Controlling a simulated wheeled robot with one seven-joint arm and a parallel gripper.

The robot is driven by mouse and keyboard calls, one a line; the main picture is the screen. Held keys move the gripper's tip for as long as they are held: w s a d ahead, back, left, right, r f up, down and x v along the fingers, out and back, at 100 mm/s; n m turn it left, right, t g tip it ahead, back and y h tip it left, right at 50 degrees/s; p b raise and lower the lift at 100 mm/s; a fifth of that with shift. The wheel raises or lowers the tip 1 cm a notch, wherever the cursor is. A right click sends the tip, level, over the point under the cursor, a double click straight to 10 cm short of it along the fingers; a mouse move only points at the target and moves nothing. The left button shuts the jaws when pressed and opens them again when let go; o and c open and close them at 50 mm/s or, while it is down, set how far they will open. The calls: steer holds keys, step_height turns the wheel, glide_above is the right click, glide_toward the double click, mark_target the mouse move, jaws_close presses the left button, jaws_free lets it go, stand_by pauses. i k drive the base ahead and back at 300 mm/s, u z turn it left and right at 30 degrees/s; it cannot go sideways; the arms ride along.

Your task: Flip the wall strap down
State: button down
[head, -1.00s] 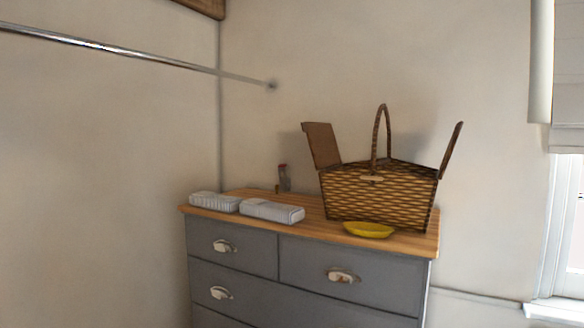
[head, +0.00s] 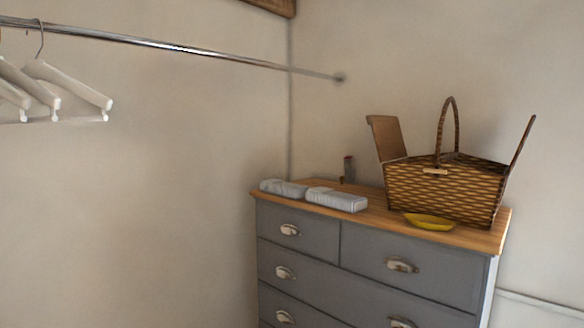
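No wall strap can be made out in the head view. The bare plaster wall (head: 150,180) fills the left and middle of the picture. A chrome rail (head: 190,50) runs along it from the upper left to the far wall. My gripper is not in view, so its state and place are hidden.
White hangers (head: 70,85) hang from the rail at the left. A grey chest of drawers (head: 365,260) with a wooden top stands in the corner. On it are folded grey cloths (head: 337,199), a small dark red-topped item (head: 348,168), a yellow dish (head: 429,222) and an open wicker basket (head: 445,188).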

mark_target(347, 159)
steer(key=u, duration=0.6)
steer(key=i, duration=2.75)
steer(key=z, duration=2.05)
